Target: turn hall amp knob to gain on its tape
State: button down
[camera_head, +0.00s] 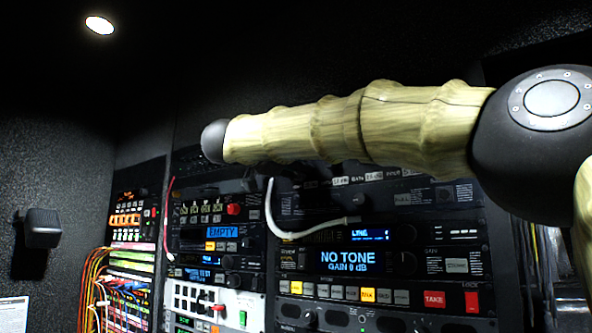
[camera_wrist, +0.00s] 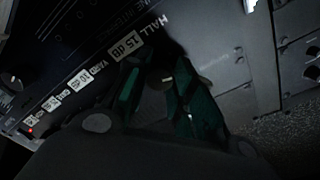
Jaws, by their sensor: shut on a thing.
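My gripper (camera_wrist: 160,78) shows in the wrist view with its dark green fingers closed around a dark knob (camera_wrist: 157,84) with a small light mark, which I take for the hall amp knob. The white tape (camera_wrist: 126,46) beside it reads "15 dB", with "HALL" printed on the dark panel above it. The fingers cover much of the knob, and the picture is dim, so its exact pointing is hard to tell. In the head view my arm hides the gripper and this knob.
Several more white tapes (camera_wrist: 80,79) run along the same panel, with another knob (camera_wrist: 11,84) at the far left. In the head view, a display (camera_head: 346,260) reads "NO TONE GAIN 0 dB". A white cable (camera_head: 300,233) hangs across the rack below my arm.

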jog(key=shift+m+y+b, duration=0.3)
jog(key=shift+m+b, duration=4.25)
jog(key=shift+m, duration=2.55)
jog(key=shift+d+r, duration=0.1)
jog(key=c, duration=1.2)
grip_release()
jog(key=shift+w, duration=0.1)
jog(key=v, duration=1.2)
